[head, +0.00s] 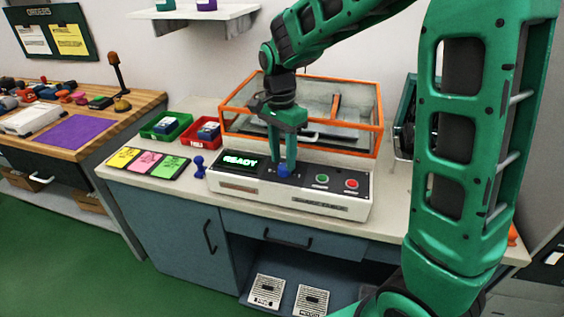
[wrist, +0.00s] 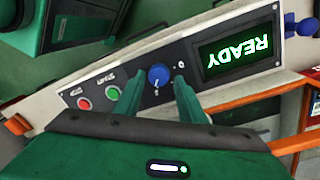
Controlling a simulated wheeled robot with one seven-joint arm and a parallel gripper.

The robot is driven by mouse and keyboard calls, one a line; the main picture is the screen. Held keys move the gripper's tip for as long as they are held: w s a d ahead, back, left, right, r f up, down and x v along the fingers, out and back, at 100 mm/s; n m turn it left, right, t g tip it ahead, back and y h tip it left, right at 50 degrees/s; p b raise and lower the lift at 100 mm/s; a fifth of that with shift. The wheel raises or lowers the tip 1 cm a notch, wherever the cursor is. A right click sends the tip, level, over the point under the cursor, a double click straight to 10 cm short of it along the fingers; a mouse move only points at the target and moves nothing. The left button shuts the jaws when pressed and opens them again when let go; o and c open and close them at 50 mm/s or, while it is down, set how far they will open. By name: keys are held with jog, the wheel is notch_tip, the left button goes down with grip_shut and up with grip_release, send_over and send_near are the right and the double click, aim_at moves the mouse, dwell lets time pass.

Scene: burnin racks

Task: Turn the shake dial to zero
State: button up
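The shake dial is a blue round knob (head: 284,171) on the sloped black top of a white control box (head: 345,206). In the wrist view the blue knob (wrist: 158,75) shows clearly, with small white marks beside it on the panel. My gripper (head: 283,160) points down right over the knob. In the wrist view my gripper's two green fingers (wrist: 153,90) stand apart, one on each side of the knob, with gaps showing. I cannot tell how far down the fingers reach around it. The box's screen (head: 240,161) reads READY in green.
Green (head: 321,179) and red (head: 351,184) buttons sit right of the dial. An orange-framed clear case (head: 345,110) stands close behind the box. A blue knobbed object (head: 199,167), coloured cards (head: 145,162), and green and red bins (head: 165,126) lie to the left.

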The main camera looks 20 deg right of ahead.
jog(key=shift+f, duration=1.05)
jog(key=c, duration=0.8)
jog(key=shift+o, duration=0.2)
